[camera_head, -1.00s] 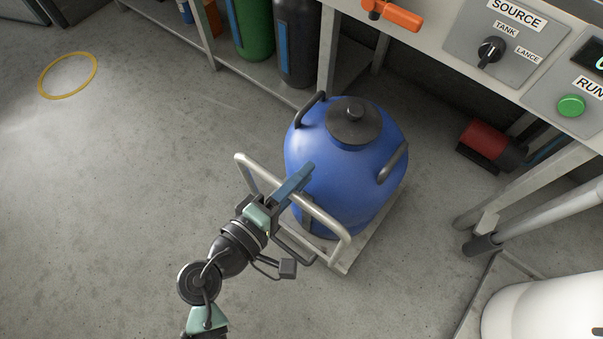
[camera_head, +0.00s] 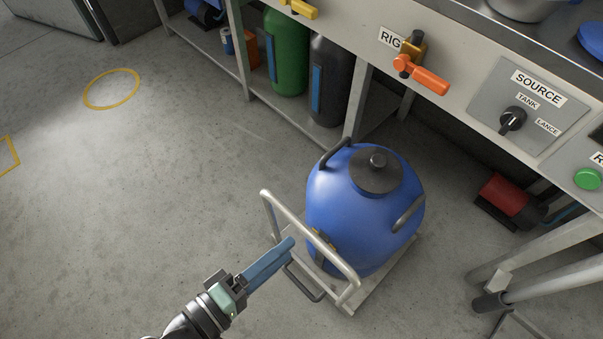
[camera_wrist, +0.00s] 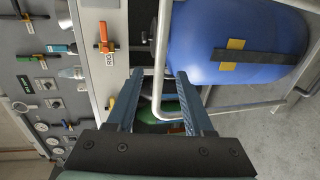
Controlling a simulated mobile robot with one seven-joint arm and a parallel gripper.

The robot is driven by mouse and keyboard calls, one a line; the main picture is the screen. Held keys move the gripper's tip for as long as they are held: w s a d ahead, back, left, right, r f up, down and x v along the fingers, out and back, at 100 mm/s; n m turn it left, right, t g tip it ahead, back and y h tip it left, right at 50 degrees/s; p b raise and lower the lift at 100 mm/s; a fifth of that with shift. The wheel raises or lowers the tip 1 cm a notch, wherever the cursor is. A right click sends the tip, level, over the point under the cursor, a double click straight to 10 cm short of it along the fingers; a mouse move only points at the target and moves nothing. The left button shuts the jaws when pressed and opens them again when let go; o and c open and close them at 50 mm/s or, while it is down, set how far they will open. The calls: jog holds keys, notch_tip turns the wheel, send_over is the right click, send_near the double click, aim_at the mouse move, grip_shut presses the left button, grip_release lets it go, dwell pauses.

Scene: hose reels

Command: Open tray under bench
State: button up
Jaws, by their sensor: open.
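A flat pale tray (camera_head: 388,268) on the floor in front of the bench (camera_head: 350,40) bears a large blue tank (camera_head: 340,195). A silver tubular rail (camera_head: 335,262) stands at its near side, with a small dark loop handle (camera_head: 303,285) low beside it. My gripper (camera_head: 290,243) is open and empty, its blue fingers pointing at the rail from the left. In the wrist view my gripper (camera_wrist: 152,73) has the silver rail (camera_wrist: 160,65) showing between its fingers. I cannot tell whether they touch. The blue tank (camera_wrist: 275,30) also shows there.
Green (camera_head: 286,55) and dark (camera_head: 330,80) cylinders stand on the shelf under the bench. An orange-handled valve (camera_head: 422,78) and a source knob (camera_head: 512,119) are on its front. A red motor (camera_head: 505,195) and sloping white pipes (camera_head: 550,270) lie right.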

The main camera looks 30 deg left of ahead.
jog(key=shift+v, duration=1.45)
